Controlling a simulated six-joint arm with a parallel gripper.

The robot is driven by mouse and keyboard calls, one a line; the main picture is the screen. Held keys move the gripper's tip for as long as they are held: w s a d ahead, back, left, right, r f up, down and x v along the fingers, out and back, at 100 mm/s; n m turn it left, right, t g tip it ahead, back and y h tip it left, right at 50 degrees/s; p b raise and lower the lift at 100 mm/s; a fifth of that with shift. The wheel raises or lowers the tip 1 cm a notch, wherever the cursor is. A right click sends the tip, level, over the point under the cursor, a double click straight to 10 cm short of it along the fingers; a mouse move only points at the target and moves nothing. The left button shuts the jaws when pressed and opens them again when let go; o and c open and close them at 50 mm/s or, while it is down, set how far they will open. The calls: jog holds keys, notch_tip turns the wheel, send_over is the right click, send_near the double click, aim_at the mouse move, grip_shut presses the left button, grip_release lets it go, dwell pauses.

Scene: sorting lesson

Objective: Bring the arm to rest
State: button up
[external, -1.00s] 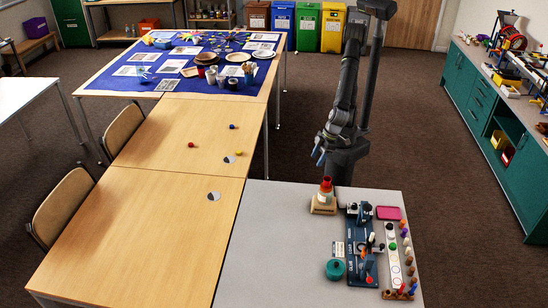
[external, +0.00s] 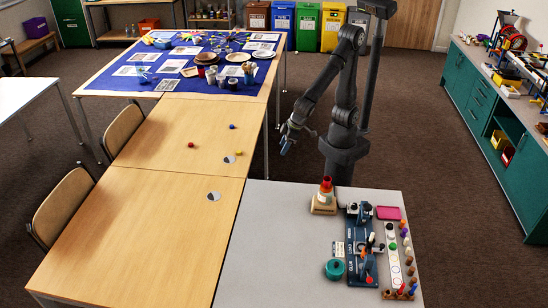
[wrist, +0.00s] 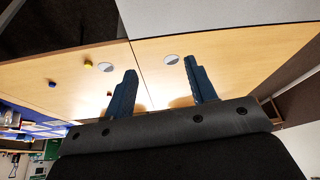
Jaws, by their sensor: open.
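My gripper (external: 286,143) is beside the right edge of the wooden tables in the external view, in the air and holding nothing. In the wrist view its two blue fingers (wrist: 158,88) are spread apart with only the wooden table top (wrist: 150,60) behind them. My arm is bent at the elbow, with the forearm reaching down to the left.
Two grey-and-white discs lie there too.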

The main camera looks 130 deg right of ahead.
jog(key=w+d+m, duration=0.1)
jog(key=w+d, duration=0.2)
jog(key=d, duration=0.4)
jog(key=w+d+f+m+g+h, duration=0.1)
jog(key=w+d, duration=0.3)
jog(key=d, duration=0.4)
jog(key=w+d+m, duration=0.2)
jog(key=w+d, duration=0.2)
jog(key=d, duration=0.3)
jog(key=shift+d+f+m, duration=0.25)
jog(key=shift+d+m, duration=0.05)
jog(key=shift+m, duration=0.1)
